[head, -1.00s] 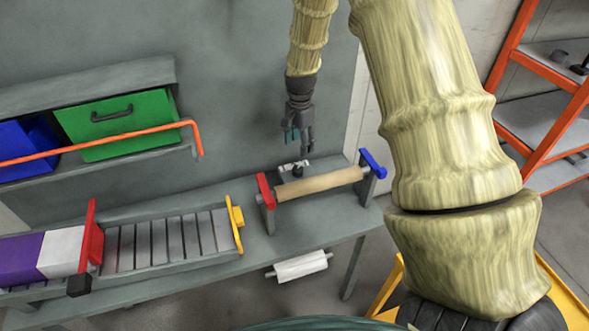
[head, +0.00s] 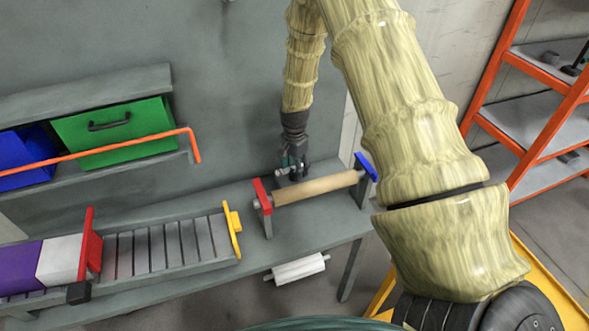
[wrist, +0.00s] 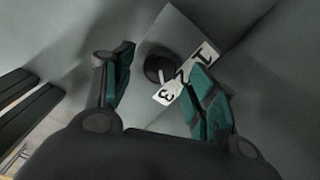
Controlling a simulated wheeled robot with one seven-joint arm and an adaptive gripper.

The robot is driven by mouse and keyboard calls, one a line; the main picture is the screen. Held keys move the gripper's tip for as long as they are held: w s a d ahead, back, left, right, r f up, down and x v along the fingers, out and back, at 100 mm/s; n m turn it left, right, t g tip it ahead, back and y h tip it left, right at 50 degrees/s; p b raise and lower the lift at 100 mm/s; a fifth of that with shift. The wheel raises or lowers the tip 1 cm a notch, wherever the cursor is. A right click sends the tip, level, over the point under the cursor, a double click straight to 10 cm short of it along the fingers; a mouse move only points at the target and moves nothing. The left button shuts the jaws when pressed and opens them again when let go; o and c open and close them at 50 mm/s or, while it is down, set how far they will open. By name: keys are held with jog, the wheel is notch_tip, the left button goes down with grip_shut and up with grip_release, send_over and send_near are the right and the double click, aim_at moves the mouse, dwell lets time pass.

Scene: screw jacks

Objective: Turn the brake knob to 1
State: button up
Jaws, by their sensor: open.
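The brake knob (wrist: 158,68) is a dark round knob with a light pointer mark, on a pale plate in the wrist view. White labels beside it read 1 (wrist: 204,57) and 3 (wrist: 166,94); a middle label is partly hidden by a finger. The pointer appears to lie toward the 3 label.
A tan roller (head: 315,187) between a red and a blue bracket stands just in front of my gripper. A slatted conveyor (head: 165,245) with a yellow end stop lies to the left. An orange rail (head: 100,155) crosses before the green drawer (head: 115,128). The grey wall is close behind.

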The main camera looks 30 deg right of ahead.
jog(key=shift+f, duration=0.9)
jog(key=c, duration=1)
jog(key=shift+c, duration=0.2)
